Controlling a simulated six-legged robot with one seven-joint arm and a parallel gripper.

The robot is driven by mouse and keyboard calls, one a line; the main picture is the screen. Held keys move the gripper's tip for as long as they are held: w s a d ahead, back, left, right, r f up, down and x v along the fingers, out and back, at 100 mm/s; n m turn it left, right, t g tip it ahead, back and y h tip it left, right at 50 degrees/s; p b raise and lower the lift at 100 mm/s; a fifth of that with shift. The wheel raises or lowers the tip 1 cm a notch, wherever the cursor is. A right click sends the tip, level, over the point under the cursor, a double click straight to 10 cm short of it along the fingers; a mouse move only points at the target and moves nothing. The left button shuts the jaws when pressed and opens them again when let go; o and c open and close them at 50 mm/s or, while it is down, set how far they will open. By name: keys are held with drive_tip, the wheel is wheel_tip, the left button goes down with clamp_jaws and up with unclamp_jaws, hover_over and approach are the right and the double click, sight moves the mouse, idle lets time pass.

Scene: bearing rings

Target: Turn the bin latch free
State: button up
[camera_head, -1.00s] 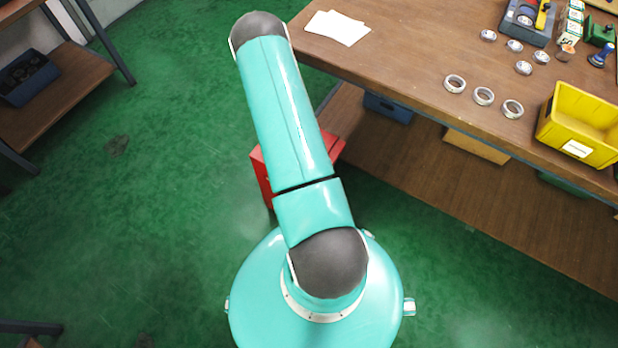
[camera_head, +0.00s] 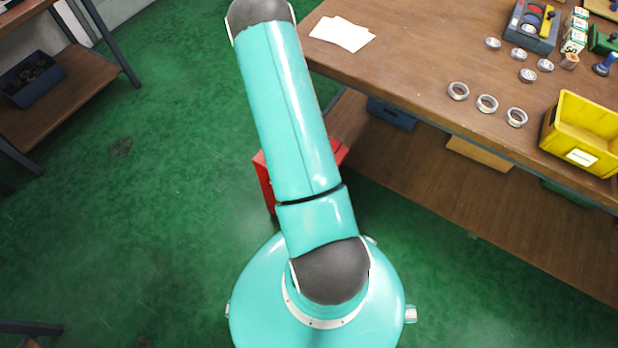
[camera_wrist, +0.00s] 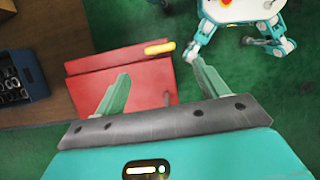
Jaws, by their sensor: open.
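The red bin (camera_wrist: 118,68) fills the middle of the wrist view, with a short yellow bar (camera_wrist: 160,48), apparently its latch, at its upper right edge. My gripper (camera_wrist: 160,70) is open and empty. Its fingers point toward the bin, and the yellow bar shows between and just beyond the fingertips. I cannot tell how far the fingertips are from the bar, and no contact shows. In the head view the red bin (camera_head: 266,182) stands on the green floor, mostly hidden behind my arm; the latch and my gripper are not visible there.
A wooden workbench (camera_head: 400,75) stands to the right, with white sheets (camera_head: 342,34), several metal rings (camera_head: 487,103) and a yellow bin (camera_head: 560,140) on top. A shelf (camera_head: 75,85) stands at left with a dark blue bin (camera_head: 32,78).

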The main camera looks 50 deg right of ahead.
drive_tip(key=v, duration=0.5)
drive_tip(key=shift+r, duration=0.2)
drive_tip(key=w+a+r+m+t+h, duration=0.15)
drive_tip(key=w+a+r, duration=0.35)
drive_tip(key=r, duration=0.8)
drive_tip(key=w+a+r+n+t, duration=0.1)
drive_tip(key=w+a+r+t, duration=0.35)
drive_tip(key=r, duration=0.75)
drive_tip(key=s+a+r+t+y, duration=0.1)
drive_tip(key=s+a+r+t, duration=0.1)
drive_tip(key=s+a+r, duration=0.4)
drive_tip(key=s+a+r+t+y, duration=0.1)
drive_tip(key=s+a+r+t, duration=0.1)
drive_tip(key=s+a+r, duration=0.5)
drive_tip(key=a+r, duration=0.5)
drive_tip(key=a, duration=0.1)
drive_tip(key=shift+m, duration=0.35)
